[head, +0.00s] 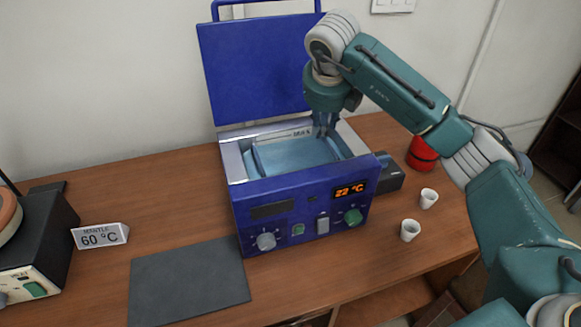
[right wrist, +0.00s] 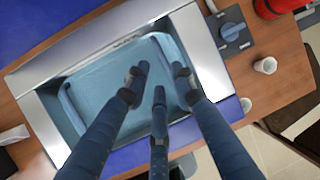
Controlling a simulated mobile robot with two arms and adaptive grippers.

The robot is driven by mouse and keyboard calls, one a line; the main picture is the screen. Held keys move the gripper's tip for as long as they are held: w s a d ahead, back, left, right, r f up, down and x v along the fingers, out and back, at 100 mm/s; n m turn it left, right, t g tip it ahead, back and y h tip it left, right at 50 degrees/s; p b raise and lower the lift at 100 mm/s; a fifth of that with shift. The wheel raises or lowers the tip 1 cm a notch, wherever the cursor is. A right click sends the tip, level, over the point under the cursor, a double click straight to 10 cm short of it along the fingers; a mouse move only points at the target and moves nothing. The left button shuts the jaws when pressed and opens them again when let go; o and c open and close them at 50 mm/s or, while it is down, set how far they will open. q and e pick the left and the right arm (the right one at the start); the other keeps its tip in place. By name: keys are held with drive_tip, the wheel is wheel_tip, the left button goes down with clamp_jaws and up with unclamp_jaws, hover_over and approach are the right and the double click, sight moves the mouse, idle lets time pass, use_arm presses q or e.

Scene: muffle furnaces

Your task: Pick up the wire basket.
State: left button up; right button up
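A blue water bath (head: 300,205) stands on the bench with its lid up and a "22 °C" display. Pale blue water fills its metal-rimmed well. I cannot make out the wire mesh of the basket; bar-like shapes that may be its handles show in the right wrist view, one at the left end (right wrist: 72,110) and one at the right end of the well. My right gripper (head: 324,125) points down into the right end of the well. Its fingers (right wrist: 160,82) are spread, with the right-hand bar between them; contact cannot be told. My left gripper is out of view.
The raised lid (head: 255,65) stands behind the well. A dark grey mat (head: 190,280) lies bare at front left, beside a "60 °C" sign (head: 100,236) and a heating mantle (head: 40,250). Two white cups (head: 410,230) and a red container (head: 421,155) are at right.

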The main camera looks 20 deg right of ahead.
sight(325, 142)
drive_tip(key=x, duration=0.2)
drive_tip(key=p+x, duration=0.1)
drive_tip(key=x, duration=0.2)
drive_tip(key=s+p+x, duration=0.1)
drive_tip(key=x, duration=0.2)
drive_tip(key=shift+d+f, duration=0.1)
drive_tip(key=shift+f, duration=0.1)
clamp_jaws()
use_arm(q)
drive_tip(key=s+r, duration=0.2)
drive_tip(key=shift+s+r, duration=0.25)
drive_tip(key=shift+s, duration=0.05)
